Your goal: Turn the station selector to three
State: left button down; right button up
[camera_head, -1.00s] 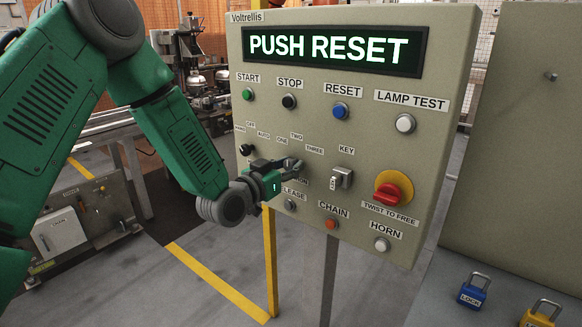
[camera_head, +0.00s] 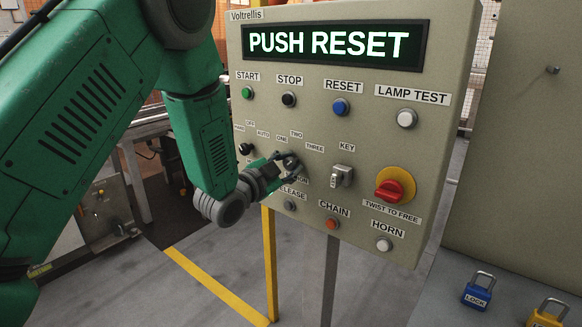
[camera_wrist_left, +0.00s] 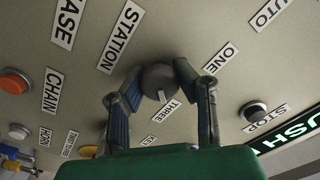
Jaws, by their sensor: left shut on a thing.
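The station selector is a dark round knob (camera_wrist_left: 158,78) in the left wrist view, between the STATION label (camera_wrist_left: 121,37) and the ONE and THREE labels (camera_wrist_left: 169,115). My left gripper (camera_wrist_left: 157,72) has a finger on either side of the knob and is shut on it. In the head view my left gripper (camera_head: 288,163) is at the panel, below the ONE, TWO and THREE labels, and hides most of the knob. My right gripper is not in view.
The panel (camera_head: 440,130) has a display (camera_head: 330,47) reading PUSH RESET. START, STOP, RESET and LAMP TEST buttons are above. A key switch (camera_head: 341,177) and red twist knob (camera_head: 389,190) are to the right. Padlocks (camera_head: 478,291) are at lower right.

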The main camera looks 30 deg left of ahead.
pick_arm(q)
jog(key=shift+s+f, duration=0.2)
jog(key=shift+f, duration=0.2)
jog(key=c, duration=1.3)
grip_release()
jog(key=shift+o, duration=0.7)
jog(key=shift+w+a+r, duration=0.1)
jog(key=shift+r, duration=0.05)
jog(key=s+a, duration=0.1)
jog(key=s, duration=1.1)
